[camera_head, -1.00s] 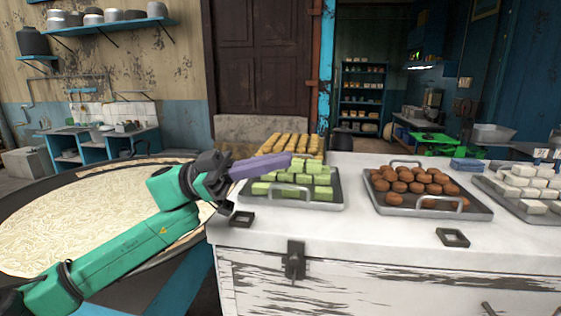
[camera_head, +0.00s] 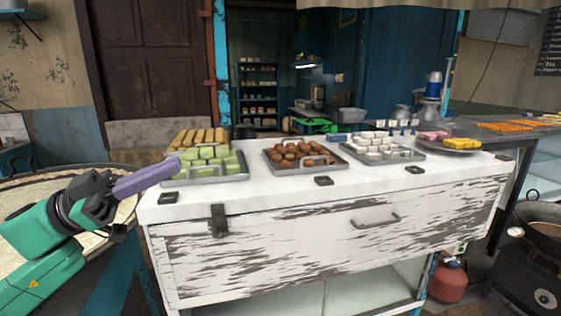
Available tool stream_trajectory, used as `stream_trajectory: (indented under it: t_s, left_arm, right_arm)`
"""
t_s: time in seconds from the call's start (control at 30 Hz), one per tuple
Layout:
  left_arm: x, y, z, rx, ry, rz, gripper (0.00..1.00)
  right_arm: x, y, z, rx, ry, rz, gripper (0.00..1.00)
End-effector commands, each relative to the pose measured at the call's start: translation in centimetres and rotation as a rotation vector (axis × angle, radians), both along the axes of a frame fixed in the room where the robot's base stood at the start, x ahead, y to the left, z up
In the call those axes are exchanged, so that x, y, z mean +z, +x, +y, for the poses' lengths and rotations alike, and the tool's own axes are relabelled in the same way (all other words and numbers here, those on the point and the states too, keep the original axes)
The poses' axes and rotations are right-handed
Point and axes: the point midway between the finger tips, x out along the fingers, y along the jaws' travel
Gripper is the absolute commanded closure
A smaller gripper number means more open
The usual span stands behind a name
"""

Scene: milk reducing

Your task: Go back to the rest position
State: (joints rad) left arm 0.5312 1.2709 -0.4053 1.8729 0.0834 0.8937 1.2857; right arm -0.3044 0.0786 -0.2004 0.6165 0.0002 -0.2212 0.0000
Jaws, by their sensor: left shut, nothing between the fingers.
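My left arm comes in from the left edge, green with a dark wrist. My left gripper (camera_head: 170,168) has long purple fingers that are shut with nothing between them. It points right and slightly up. Its tips show in front of the left edge of a metal tray (camera_head: 207,177) of green blocks (camera_head: 210,155). I cannot tell the exact gap between them. My right gripper is not in view.
The white counter (camera_head: 260,199) bears trays of brown balls (camera_head: 298,153) and white blocks (camera_head: 375,143). A large round pan (camera_head: 22,192) lies behind my left arm. A red gas bottle (camera_head: 449,284) and a stove (camera_head: 525,275) stand at the right.

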Motion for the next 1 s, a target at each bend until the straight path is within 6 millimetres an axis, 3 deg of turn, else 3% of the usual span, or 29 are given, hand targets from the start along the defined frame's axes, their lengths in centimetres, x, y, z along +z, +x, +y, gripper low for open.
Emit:
stream_trajectory:
  t_s: [0.23,0.37,0.53,0.63,0.73,0.8,0.9,1.0]
  left_arm:
    - [-3.3,4.0,-1.2,0.177,-0.068,0.052,1.00]
    - [-6.3,6.5,-1.7,0.325,-0.095,0.107,1.00]
    - [-12.8,9.7,-1.4,0.587,-0.079,0.244,1.00]
    - [-19.3,10.6,-0.4,0.791,-0.005,0.395,1.00]
    - [-28.0,9.1,1.5,0.999,0.162,0.617,1.00]
    - [-33.2,6.6,2.8,1.089,0.301,0.767,1.00]
    - [-38.5,2.5,4.0,1.147,0.475,0.943,1.00]
    - [-42.3,-1.6,4.7,1.157,0.623,1.088,1.00]
  right_arm:
    - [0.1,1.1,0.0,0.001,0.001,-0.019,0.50]
    - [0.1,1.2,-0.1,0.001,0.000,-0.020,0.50]
    - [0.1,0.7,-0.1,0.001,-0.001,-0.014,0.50]
    - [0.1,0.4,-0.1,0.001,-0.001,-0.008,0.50]
    - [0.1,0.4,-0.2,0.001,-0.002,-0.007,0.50]
    - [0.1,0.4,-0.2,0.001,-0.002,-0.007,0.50]
    - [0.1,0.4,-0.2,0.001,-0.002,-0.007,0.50]
    - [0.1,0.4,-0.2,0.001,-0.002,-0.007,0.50]
